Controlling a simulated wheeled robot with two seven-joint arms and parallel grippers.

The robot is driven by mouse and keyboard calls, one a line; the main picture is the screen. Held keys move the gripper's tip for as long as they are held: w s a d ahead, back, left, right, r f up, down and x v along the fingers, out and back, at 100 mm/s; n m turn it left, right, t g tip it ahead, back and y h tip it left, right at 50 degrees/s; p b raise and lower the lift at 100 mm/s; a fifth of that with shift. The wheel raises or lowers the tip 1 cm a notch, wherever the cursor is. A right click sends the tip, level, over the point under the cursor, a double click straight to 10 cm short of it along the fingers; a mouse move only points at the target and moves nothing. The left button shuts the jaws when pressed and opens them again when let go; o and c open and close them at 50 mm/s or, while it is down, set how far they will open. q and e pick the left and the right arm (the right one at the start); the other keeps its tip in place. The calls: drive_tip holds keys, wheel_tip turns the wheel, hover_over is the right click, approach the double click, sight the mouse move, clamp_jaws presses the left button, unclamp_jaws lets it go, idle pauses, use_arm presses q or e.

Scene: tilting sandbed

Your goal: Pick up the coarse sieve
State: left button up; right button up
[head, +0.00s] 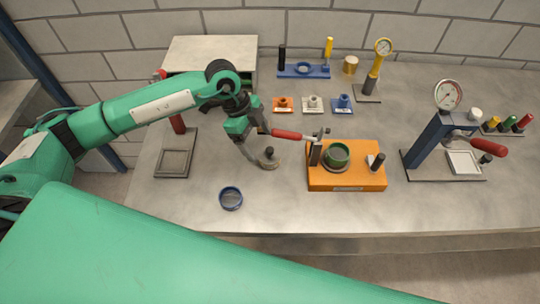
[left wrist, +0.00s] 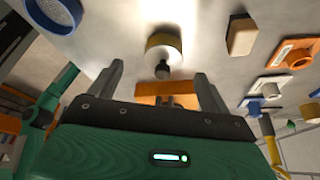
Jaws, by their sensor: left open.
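A round sieve with a blue rim (head: 231,198) lies flat on the table's near left part. It also shows at the top left of the left wrist view (left wrist: 55,12). A green-rimmed round piece (head: 337,157) sits in an orange fixture (head: 347,180). I cannot tell the mesh size of either. My left gripper (head: 258,150) is open and empty above the table, up and right of the blue-rimmed sieve. In the left wrist view its two fingers (left wrist: 160,85) stand apart. My right gripper is out of view.
A round knobbed piece (head: 269,158) stands just below my left gripper. A stand with a square frame (head: 173,163) is at left. Orange, white and blue small plates (head: 312,104) lie behind. A gauge press (head: 445,140) stands at right. The front strip of the table is clear.

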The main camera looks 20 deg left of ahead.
sight(267, 153)
use_arm(q)
drive_tip(key=shift+w+d+f, duration=0.1)
drive_tip(key=shift+d+f, duration=0.15)
drive_tip(key=shift+f, duration=0.3)
drive_tip(key=shift+d+f, duration=0.1)
drive_tip(key=shift+f, duration=0.15)
drive_tip(key=shift+d+f+p, duration=0.35)
drive_tip(key=shift+f+p, duration=0.1)
drive_tip(key=shift+p, duration=0.25)
drive_tip(key=p+x, duration=0.1)
drive_tip(key=x, duration=0.2)
drive_tip(key=shift+w+d+f, duration=0.15)
drive_tip(key=shift+f, duration=0.1)
drive_tip(key=shift+d+f, duration=0.1)
drive_tip(key=shift+f, duration=0.1)
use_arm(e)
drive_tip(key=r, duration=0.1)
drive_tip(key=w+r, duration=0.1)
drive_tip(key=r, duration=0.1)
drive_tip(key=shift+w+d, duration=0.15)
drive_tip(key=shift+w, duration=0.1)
use_arm(q)
drive_tip(key=shift+c, duration=0.9)
drive_tip(key=c, duration=1.1)
drive_tip(key=shift+c, duration=0.2)
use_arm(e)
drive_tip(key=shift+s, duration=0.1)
